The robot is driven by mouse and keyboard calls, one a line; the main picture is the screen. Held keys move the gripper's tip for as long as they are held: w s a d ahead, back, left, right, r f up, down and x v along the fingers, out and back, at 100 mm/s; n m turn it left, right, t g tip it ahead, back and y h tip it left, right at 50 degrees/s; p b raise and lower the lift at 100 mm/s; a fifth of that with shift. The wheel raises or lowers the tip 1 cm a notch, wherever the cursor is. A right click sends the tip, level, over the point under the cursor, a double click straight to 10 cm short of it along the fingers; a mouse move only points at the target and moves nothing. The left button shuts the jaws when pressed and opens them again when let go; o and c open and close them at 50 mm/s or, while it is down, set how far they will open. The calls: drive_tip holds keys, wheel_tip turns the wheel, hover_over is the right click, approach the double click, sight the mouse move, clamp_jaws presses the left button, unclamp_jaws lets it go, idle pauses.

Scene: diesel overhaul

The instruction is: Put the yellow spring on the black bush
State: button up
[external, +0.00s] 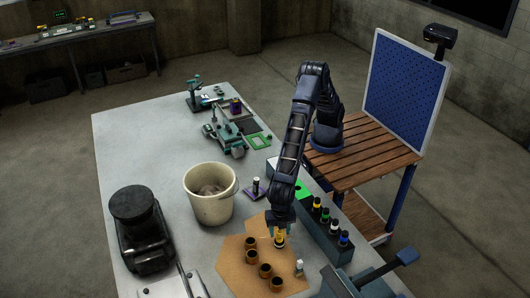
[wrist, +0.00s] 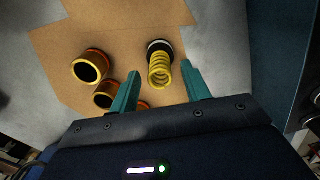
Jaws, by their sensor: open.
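The yellow spring (wrist: 160,73) stands upright between the fingers of my gripper (wrist: 157,88) in the wrist view. At its far end is a black ring-shaped piece with a white band (wrist: 158,46), which looks like the black bush. The spring appears to rest on it, but I cannot tell how far it is seated. My gripper is open, with a finger on each side of the spring's near end and gaps visible. In the external view, my gripper (external: 280,225) is low over the tan board, with the yellow spring (external: 279,241) just below it.
Several brass-coloured rings (external: 265,270) stand on the tan board (external: 230,252), close to the spring. A small white-topped piece (external: 299,267) stands to the right. A dark rack (external: 332,232) holds several banded cylinders. A white bucket (external: 210,205) stands behind left.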

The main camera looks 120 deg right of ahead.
sight(280, 231)
wheel_tip(280, 231, up, 10)
drive_tip(key=s+d+r+m+t, duration=0.1)
drive_tip(key=s+d+r+m, duration=0.15)
drive_tip(key=d+r, duration=0.6)
drive_tip(key=s+d+r+m, duration=0.2)
drive_tip(key=s+d+r, duration=0.2)
drive_tip(key=d, duration=1)
drive_tip(key=s+d+r+m+t, duration=0.1)
drive_tip(key=s+d+r+m, duration=0.4)
drive_tip(key=d, duration=0.6)
drive_tip(key=s+d+r+m+t, duration=0.1)
drive_tip(key=s+d+r+m, duration=0.1)
drive_tip(key=s+d, duration=1)
drive_tip(key=s+d+f+m, duration=0.1)
drive_tip(key=s+d+f, duration=0.1)
drive_tip(key=s+d, duration=0.2)
drive_tip(key=s+d+f+m+t, duration=0.1)
drive_tip(key=s+d+f+m, duration=0.1)
drive_tip(key=s, duration=0.6)
drive_tip(key=shift+s+d+f+t, duration=0.3)
drive_tip(key=shift+d+f, duration=0.2)
drive_tip(key=shift+d, duration=0.75)
drive_tip(key=shift+m, duration=0.25)
